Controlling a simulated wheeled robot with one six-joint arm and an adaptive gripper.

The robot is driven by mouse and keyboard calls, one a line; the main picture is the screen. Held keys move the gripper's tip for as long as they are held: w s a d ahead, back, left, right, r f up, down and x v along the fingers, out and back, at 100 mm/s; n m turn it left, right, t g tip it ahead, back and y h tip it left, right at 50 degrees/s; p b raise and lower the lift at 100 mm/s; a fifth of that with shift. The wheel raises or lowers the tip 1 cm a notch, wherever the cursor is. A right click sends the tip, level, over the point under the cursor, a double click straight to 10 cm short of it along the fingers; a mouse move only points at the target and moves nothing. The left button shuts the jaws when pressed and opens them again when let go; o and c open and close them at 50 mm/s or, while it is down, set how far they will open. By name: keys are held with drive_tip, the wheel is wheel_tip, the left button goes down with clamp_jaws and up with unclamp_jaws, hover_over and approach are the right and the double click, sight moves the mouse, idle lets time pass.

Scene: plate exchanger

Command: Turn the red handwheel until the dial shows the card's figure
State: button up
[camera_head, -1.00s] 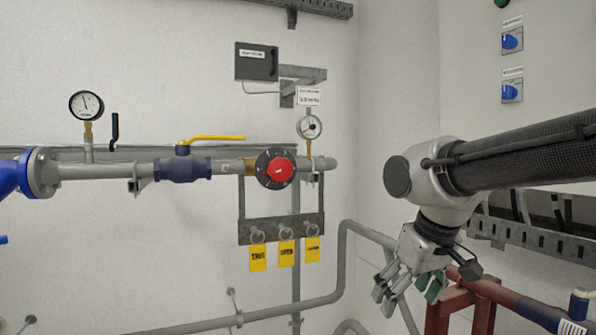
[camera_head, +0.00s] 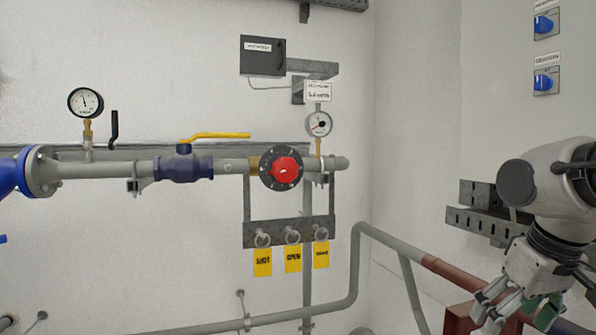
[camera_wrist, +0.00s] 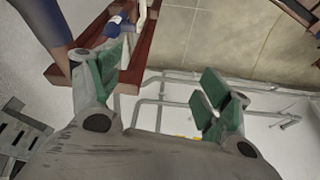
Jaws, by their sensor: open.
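The red handwheel (camera_head: 285,169) sits in a dark round collar on the grey horizontal pipe, near the middle of the head view. A small round dial (camera_head: 319,124) stands on a brass stem just right of and above it. The white card (camera_head: 318,91) is fixed right above the dial; its figure is too small to read surely. My gripper (camera_head: 505,310) is at the lower right, well apart from the handwheel, open and empty. In the wrist view its green-padded fingers (camera_wrist: 160,85) are spread, with the handwheel not visible.
A yellow lever (camera_head: 215,136) on a blue valve (camera_head: 183,167) and another gauge (camera_head: 86,102) are on the pipe's left. Yellow tags (camera_head: 293,259) hang below the handwheel. A lower pipe (camera_head: 355,262) bends toward a red-brown frame (camera_head: 462,318) near my gripper.

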sight(287, 172)
drive_tip(key=w+a+f+n+t+y, duration=0.1)
drive_tip(key=w+a+n+y, duration=0.3)
drive_tip(key=a, duration=0.9)
drive_tip(key=w+a+t+y, duration=0.1)
drive_tip(key=w+a, duration=0.6)
drive_tip(key=a, duration=0.6)
drive_tip(key=w+a+f+n+t+y, duration=0.1)
drive_tip(key=w+a+n+t+y, duration=0.3)
drive_tip(key=a, duration=0.9)
drive_tip(key=w+a+r+m+t, duration=0.3)
drive_tip(key=w+r+m, duration=0.1)
drive_tip(key=w+r, duration=0.25)
drive_tip(key=w+d+r+m+t+h, duration=0.1)
drive_tip(key=d+r+m+t+h, duration=0.1)
drive_tip(key=d+r+t, duration=0.3)
drive_tip(key=w+d+r+m+t+h, duration=0.1)
drive_tip(key=d+r+m+t+h, duration=0.2)
drive_tip(key=r, duration=0.5)
drive_tip(key=shift+n+t+y, duration=0.3)
drive_tip(key=shift+n+t, duration=0.1)
drive_tip(key=shift+n, duration=0.1)
drive_tip(key=x, duration=0.7)
drive_tip(key=shift+w+r, duration=0.1)
drive_tip(key=c, duration=1)
